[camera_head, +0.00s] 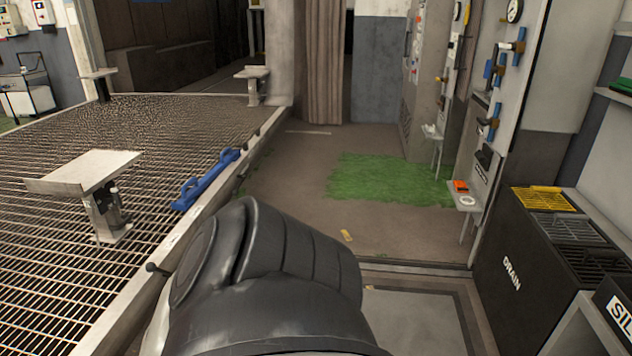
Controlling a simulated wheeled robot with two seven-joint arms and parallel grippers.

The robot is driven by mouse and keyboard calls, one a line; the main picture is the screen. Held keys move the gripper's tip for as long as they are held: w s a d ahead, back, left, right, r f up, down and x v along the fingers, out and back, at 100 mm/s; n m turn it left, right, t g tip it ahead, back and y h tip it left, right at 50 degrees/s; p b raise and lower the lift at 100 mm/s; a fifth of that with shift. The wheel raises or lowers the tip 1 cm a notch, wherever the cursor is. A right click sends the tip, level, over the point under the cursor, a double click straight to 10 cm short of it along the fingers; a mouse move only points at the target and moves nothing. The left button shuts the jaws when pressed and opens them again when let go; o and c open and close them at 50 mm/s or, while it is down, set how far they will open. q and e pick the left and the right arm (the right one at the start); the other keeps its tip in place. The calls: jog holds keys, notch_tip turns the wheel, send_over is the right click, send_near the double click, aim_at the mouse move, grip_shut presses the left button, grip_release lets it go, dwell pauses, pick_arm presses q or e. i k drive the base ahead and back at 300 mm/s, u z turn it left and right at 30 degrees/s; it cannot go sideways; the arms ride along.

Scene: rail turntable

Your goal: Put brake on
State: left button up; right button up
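A blue bar-like part (204,181), possibly the brake lever, lies along the edge of the metal grating (70,225). Several blue-handled levers or valves (498,66) are mounted on the grey wall panel at the right. I cannot tell for sure which part is the brake. A large dark rounded arm link of mine fills the bottom middle and hides part of the floor and the grating's edge. Neither of my grippers shows.
A pale plate on a post (84,172) stands on the grating. A black bin marked DRAIN (512,272) and a small shelf with an orange item (460,186) are at the right. Brown floor with a green patch (385,180) lies clear between.

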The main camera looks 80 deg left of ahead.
aim_at(151, 266)
jog(key=u, duration=3.65)
jog(key=k, duration=0.65)
jog(key=z, duration=0.7)
jog(key=i, duration=2.6)
jog(key=u, duration=1.15)
jog(key=i, duration=0.8)
jog(key=u, duration=0.15)
